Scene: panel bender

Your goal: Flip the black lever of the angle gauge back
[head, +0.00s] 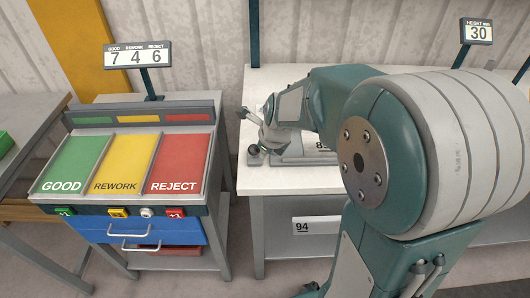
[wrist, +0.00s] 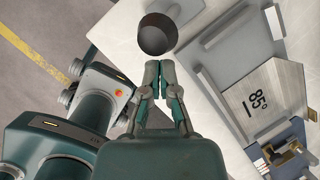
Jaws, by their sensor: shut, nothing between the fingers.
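The angle gauge shows in the wrist view as a grey base with a pale angled block (wrist: 282,92) marked 85°. In the head view its grey base (head: 300,160) lies on the pale bench top, partly hidden by my arm. A dark round knob (wrist: 157,33), apparently the end of the black lever, stands just ahead of my fingertips; it also shows in the head view (head: 253,150). The rest of the lever cannot be made out. My gripper (wrist: 158,68) is shut and empty, its tips close to the knob; contact cannot be told.
Left of the bench stands a sorting station with green, yellow and red panels (head: 125,163) and a counter sign (head: 138,54). A gap separates it from the bench (head: 250,185). A height display (head: 478,31) stands at the back right. Brass-coloured parts (wrist: 285,155) sit beside the gauge.

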